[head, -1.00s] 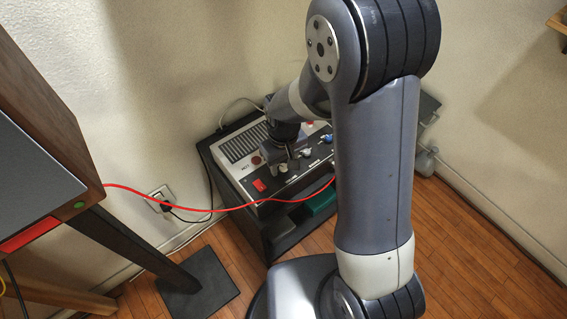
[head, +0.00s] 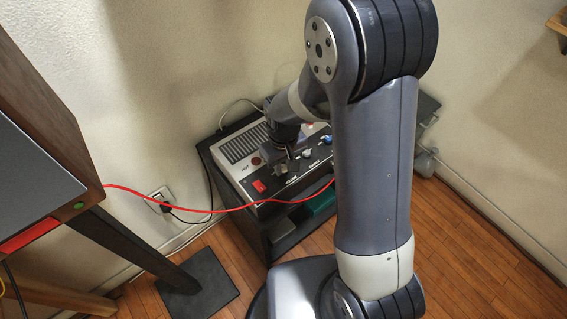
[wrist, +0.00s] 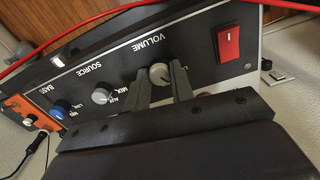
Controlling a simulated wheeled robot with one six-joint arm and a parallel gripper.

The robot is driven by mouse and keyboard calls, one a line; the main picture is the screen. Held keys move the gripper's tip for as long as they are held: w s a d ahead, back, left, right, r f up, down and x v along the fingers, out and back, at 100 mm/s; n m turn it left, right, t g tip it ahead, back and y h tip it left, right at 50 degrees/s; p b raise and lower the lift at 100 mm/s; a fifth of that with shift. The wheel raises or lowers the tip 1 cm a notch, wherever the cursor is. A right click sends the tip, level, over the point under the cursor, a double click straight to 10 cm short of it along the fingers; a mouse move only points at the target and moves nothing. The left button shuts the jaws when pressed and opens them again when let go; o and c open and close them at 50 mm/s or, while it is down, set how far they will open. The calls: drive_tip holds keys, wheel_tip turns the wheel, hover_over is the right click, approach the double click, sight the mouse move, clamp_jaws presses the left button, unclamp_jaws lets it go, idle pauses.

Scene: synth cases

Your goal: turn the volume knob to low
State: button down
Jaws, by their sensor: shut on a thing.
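The volume knob (wrist: 160,72) is a grey round knob below the word VOLUME in the wrist view, where the lettering shows upside down. My gripper (wrist: 161,82) has one dark finger on each side of it and is shut on it. In the head view my gripper (head: 288,158) reaches down over the panel, beside the red switch (head: 260,186). The fingers cover the marks around the knob, so its exact setting cannot be read.
A grey source knob (wrist: 101,96) and a blue bass knob (wrist: 58,110) stand in a row on the black panel. A red cable (head: 225,209) hangs across the front of the unit. A wooden cabinet (head: 62,120) stands at the left.

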sight(283, 167)
drive_tip(key=shift+n, duration=3)
drive_tip(key=c, duration=1.2)
unclamp_jaws()
wheel_tip(283, 167, up, 11)
drive_tip(key=p, duration=0.1)
drive_tip(key=shift+f, duration=0.2)
